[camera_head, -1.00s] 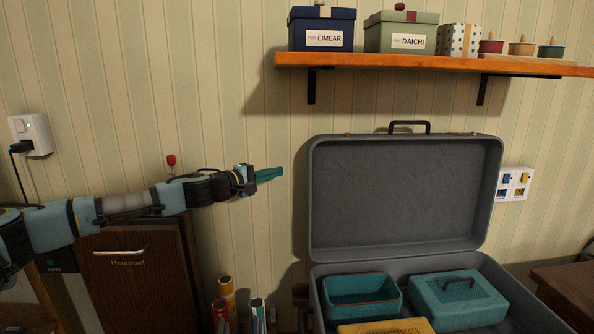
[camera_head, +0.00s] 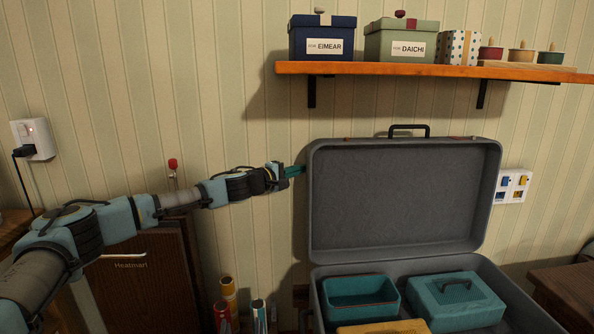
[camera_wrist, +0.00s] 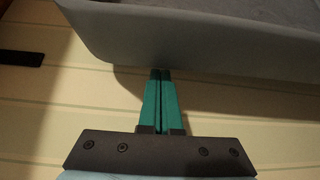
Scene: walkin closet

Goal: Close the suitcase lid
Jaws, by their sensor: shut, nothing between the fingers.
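The grey suitcase lid (camera_head: 405,195) stands upright and open, with a black handle (camera_head: 408,130) on its top edge. The suitcase base (camera_head: 490,265) lies below it, its lower part cut off by the frame. My gripper (camera_head: 301,171) is at the lid's left edge in the head view, fingers pointing right; its tips are partly hidden by or against the edge. In the wrist view my gripper (camera_wrist: 160,72) has its green fingers shut together and empty, tips at the lid's outer side (camera_wrist: 200,62). I cannot tell whether they touch.
The base holds a teal open bin (camera_head: 361,297), a teal lidded box (camera_head: 455,302) and a yellow item (camera_head: 385,327). A wooden shelf (camera_head: 430,70) with boxes hangs above. A brown cabinet (camera_head: 135,275) and several rolled tubes (camera_head: 228,295) stand left. The patterned wall is close behind.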

